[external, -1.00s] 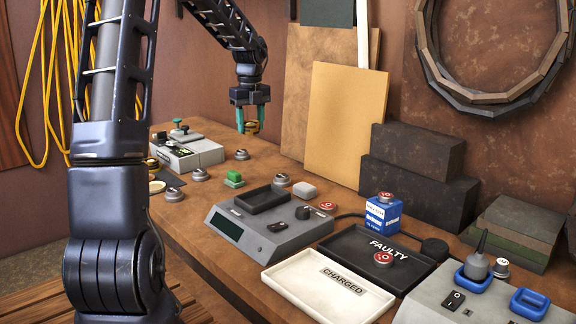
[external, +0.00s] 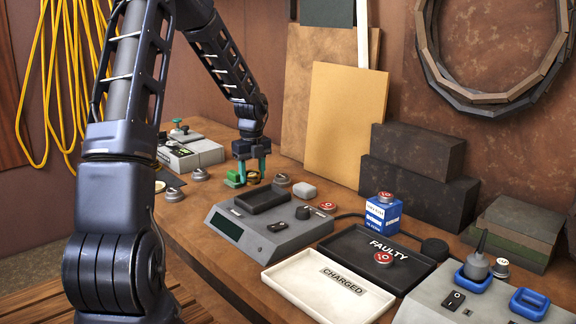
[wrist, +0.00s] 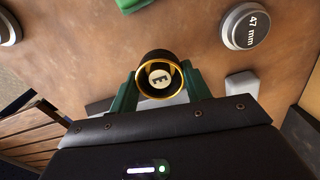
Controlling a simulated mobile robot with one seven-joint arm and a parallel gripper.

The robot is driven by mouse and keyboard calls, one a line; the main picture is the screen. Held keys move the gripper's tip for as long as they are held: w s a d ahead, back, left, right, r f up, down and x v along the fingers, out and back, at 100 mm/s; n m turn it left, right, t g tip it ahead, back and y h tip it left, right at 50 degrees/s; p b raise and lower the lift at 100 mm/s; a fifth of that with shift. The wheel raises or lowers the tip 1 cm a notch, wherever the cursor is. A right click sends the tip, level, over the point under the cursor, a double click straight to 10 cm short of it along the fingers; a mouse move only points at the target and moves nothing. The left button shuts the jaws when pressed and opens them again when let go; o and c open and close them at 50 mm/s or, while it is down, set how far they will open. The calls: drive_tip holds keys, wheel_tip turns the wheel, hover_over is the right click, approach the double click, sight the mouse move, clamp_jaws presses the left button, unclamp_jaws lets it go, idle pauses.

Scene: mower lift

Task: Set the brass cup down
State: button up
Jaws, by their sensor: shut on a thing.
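The brass cup (wrist: 156,61) is between the two green fingers of my gripper (wrist: 160,92) in the wrist view. It has a bright gold rim and dark wall, and a pale disc marked E shows inside it. The fingers partly hide the cup there. I cannot tell whether its base touches the bench.
A green block (external: 233,180) is close left of my gripper. A white CHARGED tray (external: 300,302) and black FAULTY tray (external: 345,236) lie at right.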

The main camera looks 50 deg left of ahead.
sight(253, 184)
drive_tip(key=shift+f, duration=1.95)
drive_tip(key=shift+f, duration=0.1)
drive_tip(key=o, duration=1)
